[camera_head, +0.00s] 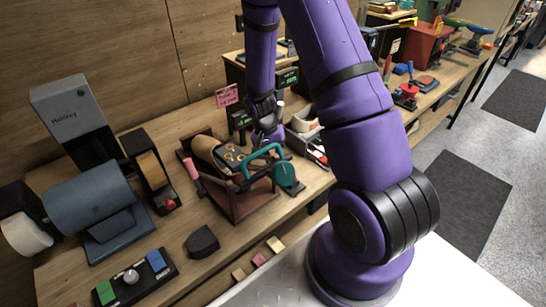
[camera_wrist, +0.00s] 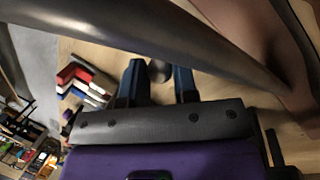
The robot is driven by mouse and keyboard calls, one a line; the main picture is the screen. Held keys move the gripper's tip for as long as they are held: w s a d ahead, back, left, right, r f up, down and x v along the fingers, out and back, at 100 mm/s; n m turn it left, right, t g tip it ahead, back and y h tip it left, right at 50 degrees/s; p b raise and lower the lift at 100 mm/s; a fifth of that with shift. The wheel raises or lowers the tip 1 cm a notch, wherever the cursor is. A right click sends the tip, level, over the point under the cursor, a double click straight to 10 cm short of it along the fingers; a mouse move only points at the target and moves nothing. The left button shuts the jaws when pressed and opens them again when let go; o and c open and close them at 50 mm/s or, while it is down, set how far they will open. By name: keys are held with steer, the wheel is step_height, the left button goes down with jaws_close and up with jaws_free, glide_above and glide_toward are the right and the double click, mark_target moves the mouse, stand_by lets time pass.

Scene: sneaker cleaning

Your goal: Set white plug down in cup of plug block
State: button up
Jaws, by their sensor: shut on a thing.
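My gripper (camera_head: 266,128) is among the items at the middle of the bench in the head view, partly hidden by the things around it. In the wrist view my gripper (camera_wrist: 160,76) has its two blue-grey fingers on either side of a small round greyish thing, likely the white plug (camera_wrist: 159,69). The gripper is shut on it. Most of the plug is hidden, so I cannot tell its tilt or whether it touches anything below. I cannot pick out the plug block or its cup for certain in either view.
A brown wooden stand (camera_head: 250,203) with a teal-handled tool (camera_head: 287,174) is close to my gripper. A dark panel (camera_head: 136,281) with green and blue ends lies front left. In the wrist view, a large dark curved bar (camera_wrist: 150,35) crosses close by; red, white and blue pieces (camera_wrist: 82,80) lie left.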

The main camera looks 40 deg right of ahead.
steer(key=shift+r, duration=0.35)
stand_by(1.5)
steer(key=shift+f, duration=1.05)
steer(key=o, duration=0.9)
steer(key=shift+o, duration=0.2)
steer(key=v, duration=1)
steer(key=shift+r, duration=0.45)
steer(key=shift+s+d, duration=0.1)
steer(key=shift+d, duration=0.1)
